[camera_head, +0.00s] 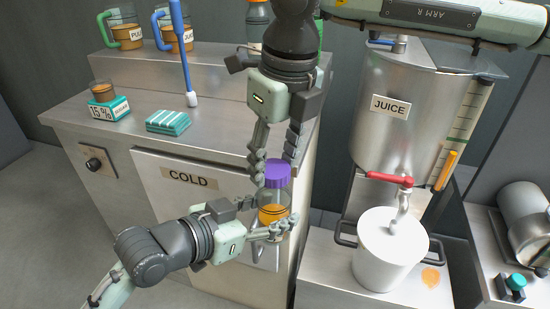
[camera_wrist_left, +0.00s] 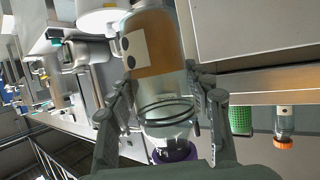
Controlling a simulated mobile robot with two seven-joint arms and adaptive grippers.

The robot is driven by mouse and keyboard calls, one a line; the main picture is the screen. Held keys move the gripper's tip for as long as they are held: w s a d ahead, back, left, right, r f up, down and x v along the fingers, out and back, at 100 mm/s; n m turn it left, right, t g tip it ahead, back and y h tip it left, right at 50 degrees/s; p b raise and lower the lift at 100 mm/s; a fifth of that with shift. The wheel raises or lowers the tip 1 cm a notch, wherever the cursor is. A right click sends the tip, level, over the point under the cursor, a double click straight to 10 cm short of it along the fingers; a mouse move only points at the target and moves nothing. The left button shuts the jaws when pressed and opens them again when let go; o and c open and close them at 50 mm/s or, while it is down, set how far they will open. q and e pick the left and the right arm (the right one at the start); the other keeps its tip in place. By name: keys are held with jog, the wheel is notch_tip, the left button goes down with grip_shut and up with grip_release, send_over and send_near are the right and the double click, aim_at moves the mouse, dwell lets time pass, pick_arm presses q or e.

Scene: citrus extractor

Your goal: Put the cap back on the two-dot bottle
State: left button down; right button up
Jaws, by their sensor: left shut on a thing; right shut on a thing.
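The two-dot bottle (camera_head: 274,197) is clear, holds orange juice and stands upright in the air in front of the cold cabinet. My left gripper (camera_head: 281,228) is shut around its lower body. The left wrist view shows the bottle (camera_wrist_left: 150,45) inverted between the fingers, its pale label (camera_wrist_left: 134,49) bearing two dark dots. The purple cap (camera_head: 277,172) is at the bottle's top, between the fingertips of my right gripper (camera_head: 275,158), which reaches down from above. The cap also shows by the neck in the left wrist view (camera_wrist_left: 175,155). I cannot tell whether it is seated.
The cold cabinet (camera_head: 205,202) stands behind the bottle, with a folded striped cloth (camera_head: 168,122) and a small box (camera_head: 108,108) on its counter. Juice jugs (camera_head: 125,30) stand on the shelf. To the right are a white bucket (camera_head: 388,250) and the juice tank (camera_head: 400,135) with a red-handled tap (camera_head: 390,179).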

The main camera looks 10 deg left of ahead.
jog(key=m, duration=0.5)
jog(key=shift+a+h, duration=0.1)
jog(key=shift+h, duration=0.2)
jog(key=m, duration=0.4)
jog(key=shift+m+t+h, duration=0.3)
jog(key=shift+m+h, duration=0.1)
jog(key=m, duration=0.5)
jog(key=shift+a+h, duration=0.1)
jog(key=shift+h, duration=0.3)
jog(key=m, duration=0.3)
jog(key=shift+m, duration=0.4)
jog(key=o, duration=0.9)
jog(key=shift+c, duration=0.2)
notch_tip(320, 180, up, 12)
jog(key=s+a, duration=0.1)
